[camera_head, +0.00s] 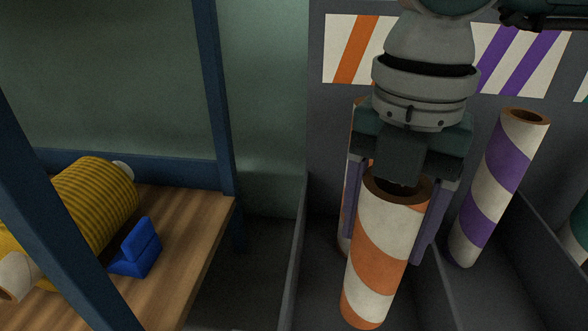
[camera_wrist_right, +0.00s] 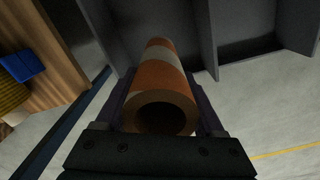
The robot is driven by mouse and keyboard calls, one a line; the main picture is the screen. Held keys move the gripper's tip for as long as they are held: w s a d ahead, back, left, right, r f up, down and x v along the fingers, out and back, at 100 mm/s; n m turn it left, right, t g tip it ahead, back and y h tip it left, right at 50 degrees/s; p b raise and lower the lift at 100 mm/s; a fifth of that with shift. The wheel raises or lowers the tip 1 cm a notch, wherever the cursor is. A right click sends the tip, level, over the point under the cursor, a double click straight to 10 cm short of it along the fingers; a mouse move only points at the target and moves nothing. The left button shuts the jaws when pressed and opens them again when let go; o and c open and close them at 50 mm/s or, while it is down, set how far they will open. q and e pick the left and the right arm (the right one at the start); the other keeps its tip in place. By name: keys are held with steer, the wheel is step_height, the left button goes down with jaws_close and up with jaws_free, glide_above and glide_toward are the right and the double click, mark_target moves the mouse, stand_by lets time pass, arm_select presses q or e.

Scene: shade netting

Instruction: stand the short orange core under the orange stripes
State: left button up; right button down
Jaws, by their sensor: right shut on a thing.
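An orange-and-white striped core (camera_head: 383,250) is held nearly upright, slightly tilted, its hollow brown top end facing up. My right gripper (camera_head: 386,240) is shut on it from above, with one finger on each side. In the right wrist view the core (camera_wrist_right: 162,85) runs away between the fingers, its open end nearest the camera. Its lower end is in front of or in the bay below the orange stripes (camera_head: 355,50); I cannot tell whether it touches the floor. Another orange-striped core (camera_head: 345,235) stands behind it, mostly hidden. My left gripper is not in view.
A purple-striped core (camera_head: 490,190) leans in the bay to the right, under purple stripes (camera_head: 515,62). Low grey dividers (camera_head: 292,265) separate the bays. At left, a wooden bench (camera_head: 195,240) holds a yellow ribbed roll (camera_head: 90,205) and a blue block (camera_head: 138,250), beside a blue post (camera_head: 215,90).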

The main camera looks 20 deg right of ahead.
mark_target(373, 272)
steer(key=shift+f+b, duration=2)
steer(key=shift+f, duration=1.7)
jaws_free()
steer(key=shift+r, duration=0.1)
